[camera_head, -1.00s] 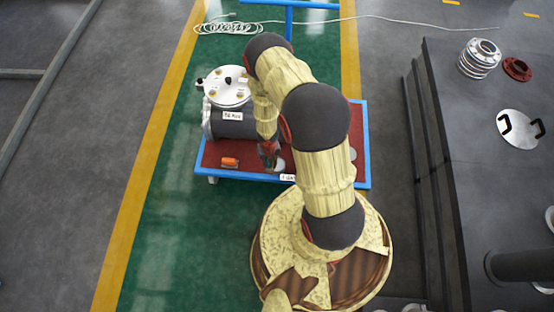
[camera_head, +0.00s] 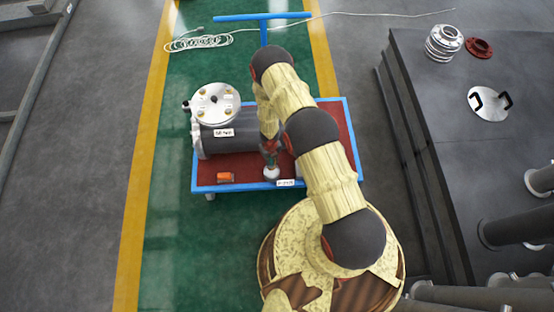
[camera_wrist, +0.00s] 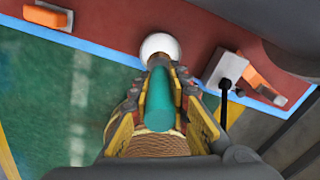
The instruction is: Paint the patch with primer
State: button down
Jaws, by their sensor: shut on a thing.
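My gripper (camera_wrist: 165,108) is shut around a green handle (camera_wrist: 160,100), which points away from the wrist. A brown neck and a rounded white end (camera_wrist: 160,46) show beyond it, over the edge of the red cart top. In the head view my gripper (camera_head: 270,150) is over the cart's front part, with a white round thing (camera_head: 271,173) just below it. I cannot tell whether the white end touches the cart. The grey flanged shell (camera_head: 232,140) lies on the cart at left, with a white round cover plate (camera_head: 216,103) on top. I cannot make out the patch.
The cart (camera_head: 320,184) has a blue rim. An orange block (camera_head: 225,178) lies at its front left; another orange piece (camera_wrist: 262,70) shows beside a pale plate (camera_wrist: 224,69). A dark bench (camera_head: 450,150) at right holds flanges and a handled lid (camera_head: 489,103). A cable lies behind.

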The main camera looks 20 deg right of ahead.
aim_at(272, 166)
jog(key=shift+f+b, duration=0.3)
jog(key=shift+f, duration=0.05)
jog(key=shift+f+b, duration=2.1)
jog(key=shift+f, duration=0.6)
jog(key=shift+f+b, duration=0.5)
jog(key=shift+f, duration=0.05)
jog(key=shift+r+p, duration=2.85)
jog(key=shift+r, duration=0.75)
jog(key=shift+f, duration=0.2)
notch_tip(272, 166, down, 7)
jog(key=b, duration=0.5)
jog(key=shift+b, duration=0.35)
jog(key=shift+r, duration=0.15)
